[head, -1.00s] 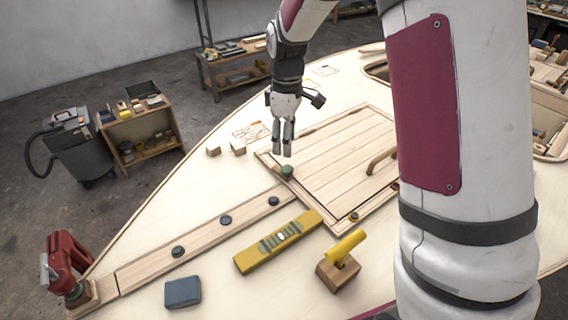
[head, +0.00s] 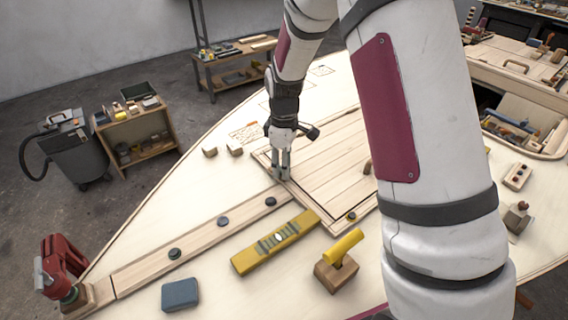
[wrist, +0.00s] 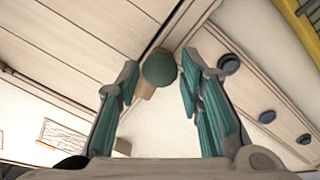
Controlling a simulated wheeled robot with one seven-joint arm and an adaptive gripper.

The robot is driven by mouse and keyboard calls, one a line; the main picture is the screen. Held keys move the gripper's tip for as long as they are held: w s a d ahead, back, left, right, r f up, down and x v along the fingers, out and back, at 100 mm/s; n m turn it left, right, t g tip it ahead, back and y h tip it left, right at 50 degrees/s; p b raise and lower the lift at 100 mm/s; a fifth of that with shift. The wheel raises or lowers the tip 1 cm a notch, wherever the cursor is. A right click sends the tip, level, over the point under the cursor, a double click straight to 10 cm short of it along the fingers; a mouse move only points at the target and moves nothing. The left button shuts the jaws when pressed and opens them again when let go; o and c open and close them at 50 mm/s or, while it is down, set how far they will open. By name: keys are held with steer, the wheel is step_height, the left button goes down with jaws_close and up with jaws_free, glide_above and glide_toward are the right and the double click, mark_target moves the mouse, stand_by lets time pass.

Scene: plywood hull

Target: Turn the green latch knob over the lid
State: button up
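The green latch knob (wrist: 160,69) is round and shows in the wrist view between my two fingertips, with a gap on each side. A small wooden piece (wrist: 146,90) shows beneath it, at the corner of the slatted lid. In the head view my gripper (head: 281,174) points down at the near left corner of the lid (head: 318,148) and hides the knob. My gripper is open around the knob; I cannot tell how far down the fingers reach on it.
Dark round knobs (head: 222,221) line a wooden strip. A yellow level (head: 275,242), a yellow-handled tool (head: 337,262) and a blue block (head: 180,294) lie in front. Two wooden blocks (head: 234,150) lie left of the lid. A red clamp (head: 62,268) stands at the hull's left tip.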

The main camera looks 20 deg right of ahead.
jaws_close()
steer(key=shift+m, duration=0.3)
steer(key=m, duration=0.4)
steer(key=shift+m, duration=0.3)
steer(key=m+p, duration=0.1)
steer(key=m, duration=0.8)
steer(key=shift+m+p, duration=0.35)
steer(key=shift+m, duration=0.05)
steer(key=shift+m+p, duration=0.45)
steer(key=shift+m, duration=2.05)
